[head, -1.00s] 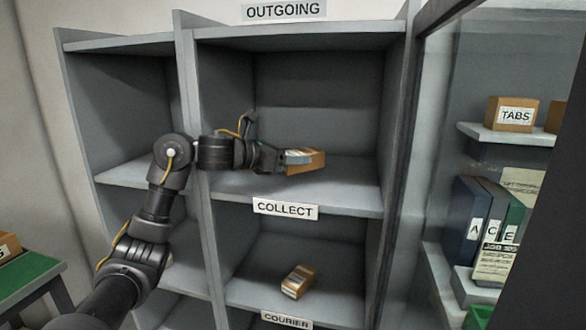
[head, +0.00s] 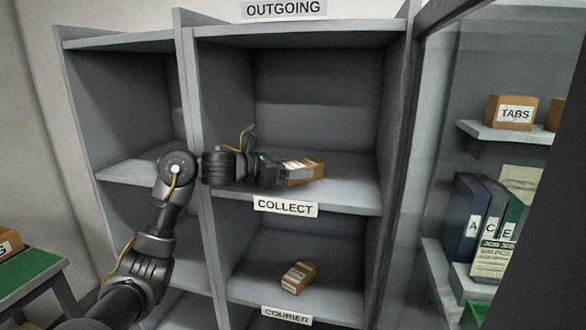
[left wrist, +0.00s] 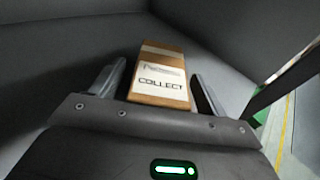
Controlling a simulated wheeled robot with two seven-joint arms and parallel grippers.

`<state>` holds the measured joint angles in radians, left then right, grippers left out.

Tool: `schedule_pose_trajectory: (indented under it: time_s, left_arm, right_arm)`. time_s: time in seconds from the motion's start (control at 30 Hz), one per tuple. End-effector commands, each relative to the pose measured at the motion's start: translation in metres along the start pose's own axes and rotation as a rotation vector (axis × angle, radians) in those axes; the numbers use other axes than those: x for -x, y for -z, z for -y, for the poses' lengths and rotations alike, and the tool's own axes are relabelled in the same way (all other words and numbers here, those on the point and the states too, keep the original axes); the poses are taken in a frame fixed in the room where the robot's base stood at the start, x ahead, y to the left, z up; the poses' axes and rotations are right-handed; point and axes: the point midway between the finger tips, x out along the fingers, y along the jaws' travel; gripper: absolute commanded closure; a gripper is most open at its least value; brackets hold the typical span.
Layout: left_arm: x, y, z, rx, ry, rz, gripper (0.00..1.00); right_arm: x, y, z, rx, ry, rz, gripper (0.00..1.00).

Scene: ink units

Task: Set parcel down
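The parcel (head: 304,168), a small brown carton, is in the shelf bay with the COLLECT label (head: 286,207) on its front edge. In the left wrist view the parcel (left wrist: 160,75) shows a white label reading COLLECT. My left gripper (head: 297,177) reaches into this bay from the left, low over the shelf board (head: 345,192). In the left wrist view my left gripper (left wrist: 160,82) has one finger on each side of the parcel, with narrow gaps showing. The parcel appears to rest on the board; its underside is hidden. My right gripper is not in view.
A second carton (head: 298,275) lies in the bay below, above the COURIER label (head: 286,316). An upright divider (head: 192,100) stands left of the bay. A glass-fronted cabinet (head: 440,120) stands at the right. The COLLECT bay is otherwise empty.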

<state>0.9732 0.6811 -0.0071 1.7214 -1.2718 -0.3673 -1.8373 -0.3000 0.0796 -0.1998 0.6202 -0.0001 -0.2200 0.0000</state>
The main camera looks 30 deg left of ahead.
Motion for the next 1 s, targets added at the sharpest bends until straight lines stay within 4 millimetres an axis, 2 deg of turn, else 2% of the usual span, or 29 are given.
schedule_pose_trajectory:
  time_s: [0.37,0.47,0.8,1.0]
  left_arm:
    - [0.003,-0.005,0.000,-0.001,-0.001,0.000,0.24]
    - [0.019,-0.002,-0.002,-0.005,-0.005,0.001,0.24]
    - [0.089,0.000,-0.001,-0.004,-0.004,-0.001,0.24]
    - [0.114,-0.002,0.000,-0.002,-0.001,-0.001,0.24]
  right_arm:
    - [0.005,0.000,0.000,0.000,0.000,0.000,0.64]
    - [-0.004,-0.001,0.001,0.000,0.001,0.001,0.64]
    - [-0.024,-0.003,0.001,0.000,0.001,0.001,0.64]
    - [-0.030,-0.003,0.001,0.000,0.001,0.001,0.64]
